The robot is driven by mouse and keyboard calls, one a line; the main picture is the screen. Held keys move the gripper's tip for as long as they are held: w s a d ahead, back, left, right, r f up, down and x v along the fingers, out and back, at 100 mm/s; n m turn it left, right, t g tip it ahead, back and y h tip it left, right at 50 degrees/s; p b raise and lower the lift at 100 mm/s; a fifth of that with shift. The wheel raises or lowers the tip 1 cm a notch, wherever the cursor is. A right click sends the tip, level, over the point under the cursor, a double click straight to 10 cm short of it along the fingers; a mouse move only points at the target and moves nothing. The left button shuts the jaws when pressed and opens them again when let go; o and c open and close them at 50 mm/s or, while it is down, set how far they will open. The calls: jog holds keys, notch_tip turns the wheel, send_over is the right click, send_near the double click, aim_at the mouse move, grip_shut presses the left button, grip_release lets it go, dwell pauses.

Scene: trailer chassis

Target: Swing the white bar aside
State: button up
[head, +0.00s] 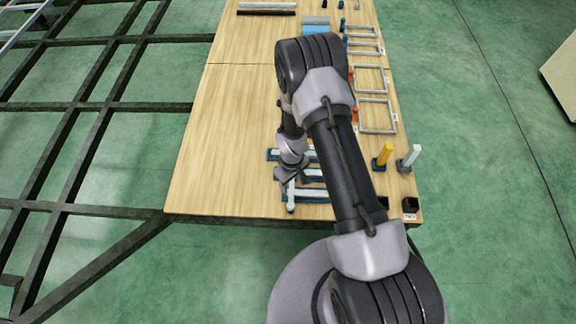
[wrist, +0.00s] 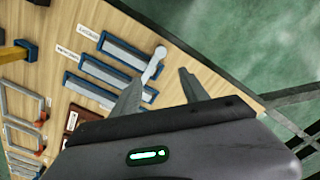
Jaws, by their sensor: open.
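The white bar (wrist: 153,66) lies across the ends of the blue holders in the wrist view, with a rounded knob at its far end. In the head view the white bar (head: 291,193) shows at the front left of the holders. Several blue holders (wrist: 122,56) carry long grey-white pieces side by side. My gripper (wrist: 162,77) is open and empty, its fingers pointing toward the bar. The bar appears between the fingertips, nearer the left finger; I cannot tell the height gap. In the head view my gripper (head: 283,174) is just left of the holders, partly hidden by my arm.
The wooden table (head: 235,130) is bare on its left half. Grey frames (head: 376,115) stand along its right side. A yellow post (head: 384,154) and a white post (head: 410,157) stand near the right edge. Dark chassis beams (head: 90,107) adjoin the table's left.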

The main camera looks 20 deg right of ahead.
aim_at(291, 205)
jog(key=f+b, duration=0.2)
jog(key=f, duration=0.4)
jog(key=f+b, duration=0.2)
jog(key=f, duration=0.4)
jog(key=f+b, duration=0.2)
jog(key=f, duration=0.4)
jog(key=shift+s+a, duration=0.1)
jog(key=shift+s, duration=0.25)
jog(key=shift+c, duration=0.4)
grip_shut()
